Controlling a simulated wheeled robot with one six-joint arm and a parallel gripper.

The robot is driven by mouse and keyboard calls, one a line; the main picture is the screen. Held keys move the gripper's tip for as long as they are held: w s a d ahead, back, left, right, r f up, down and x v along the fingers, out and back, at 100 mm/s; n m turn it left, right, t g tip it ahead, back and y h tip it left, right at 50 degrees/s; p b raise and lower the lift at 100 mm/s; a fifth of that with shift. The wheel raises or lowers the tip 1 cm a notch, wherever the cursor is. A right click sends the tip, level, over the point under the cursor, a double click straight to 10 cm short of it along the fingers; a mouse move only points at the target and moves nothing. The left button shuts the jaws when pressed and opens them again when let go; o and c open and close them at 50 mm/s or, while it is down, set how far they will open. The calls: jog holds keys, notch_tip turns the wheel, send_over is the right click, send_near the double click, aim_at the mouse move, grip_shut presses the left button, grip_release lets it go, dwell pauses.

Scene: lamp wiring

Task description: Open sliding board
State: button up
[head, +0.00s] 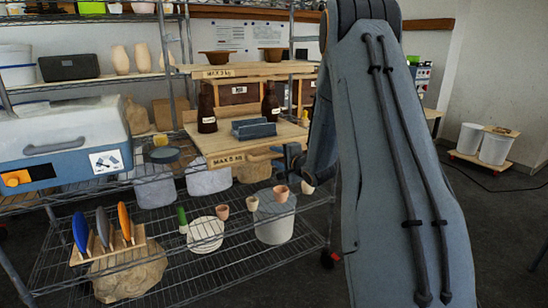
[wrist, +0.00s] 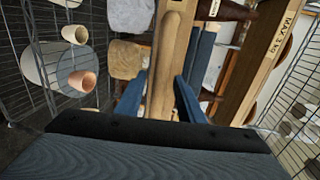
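A light wooden board marked "MAX 5 kg" (head: 229,160) sits in the middle of the rack in the head view, with two dark bottles and a blue-grey holder (head: 254,129) on it. In the wrist view, turned sideways, the long edge of a wooden board (wrist: 165,65) runs up the middle. The two blue fingers of my gripper (wrist: 161,88) lie one on each side of this edge, with their tips close to it. Whether they press on the wood cannot be told. In the head view my arm hides most of the gripper.
Another board (head: 222,72) with a "MAX" label lies above; its edge shows in the wrist view (wrist: 280,40). A blue-white cooler (head: 60,140) stands left. The lower wire shelf holds small pots (head: 281,193) and stones. White bins (head: 495,148) stand far right.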

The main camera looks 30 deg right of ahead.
jog(key=shift+x, duration=0.85)
grip_shut()
jog(key=shift+s, duration=0.1)
